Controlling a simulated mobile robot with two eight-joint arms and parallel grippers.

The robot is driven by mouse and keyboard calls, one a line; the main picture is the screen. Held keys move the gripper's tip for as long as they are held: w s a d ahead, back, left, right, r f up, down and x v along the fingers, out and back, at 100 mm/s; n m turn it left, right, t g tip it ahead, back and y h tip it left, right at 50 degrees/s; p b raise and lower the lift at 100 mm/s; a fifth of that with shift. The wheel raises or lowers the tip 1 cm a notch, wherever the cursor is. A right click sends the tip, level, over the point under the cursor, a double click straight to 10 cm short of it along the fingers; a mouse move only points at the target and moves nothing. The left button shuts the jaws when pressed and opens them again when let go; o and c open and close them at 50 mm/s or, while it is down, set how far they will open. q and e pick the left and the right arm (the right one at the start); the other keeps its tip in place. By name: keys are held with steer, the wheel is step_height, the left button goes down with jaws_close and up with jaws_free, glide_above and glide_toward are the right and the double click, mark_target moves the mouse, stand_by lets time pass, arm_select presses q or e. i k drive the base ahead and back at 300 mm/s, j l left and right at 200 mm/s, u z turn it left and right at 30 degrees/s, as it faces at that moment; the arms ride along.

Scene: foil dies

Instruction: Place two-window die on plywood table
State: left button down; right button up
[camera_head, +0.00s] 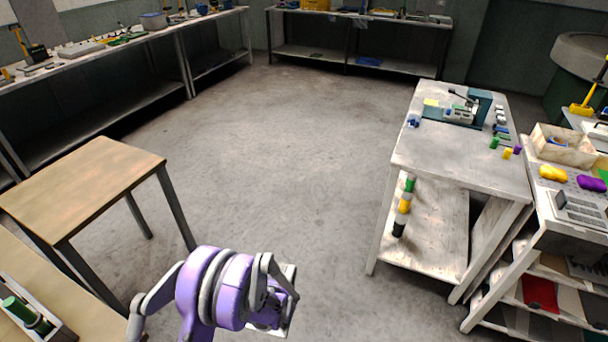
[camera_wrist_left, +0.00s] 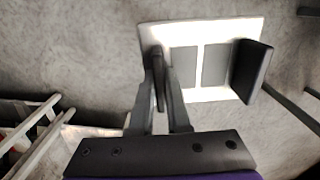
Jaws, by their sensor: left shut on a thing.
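The two-window die is a pale flat plate with two grey rectangular openings, in the left wrist view (camera_wrist_left: 205,32). Part of it shows at the bottom middle of the head view (camera_head: 286,319), behind my fingers. My left gripper (camera_head: 281,287) is shut on the die and holds it in the air over the floor; its fingers also show in the left wrist view (camera_wrist_left: 207,77). The plywood table (camera_head: 85,183) has a light brown bare top and dark legs, and stands left of my gripper, apart from the die. My right gripper is not in view.
A whitish workbench (camera_head: 455,160) with a press (camera_head: 460,112) and small coloured bottles stands at right. Beside it is a cluttered shelf unit. A wooden surface with a tray (camera_head: 40,322) lies at the bottom left. The concrete floor (camera_head: 280,160) between is clear.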

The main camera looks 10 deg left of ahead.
mark_target(92, 170)
steer(key=i+j+u, duration=0.1)
steer(key=i+u, duration=0.6)
steer(key=i+l+u, duration=0.1)
steer(key=i+u, duration=0.25)
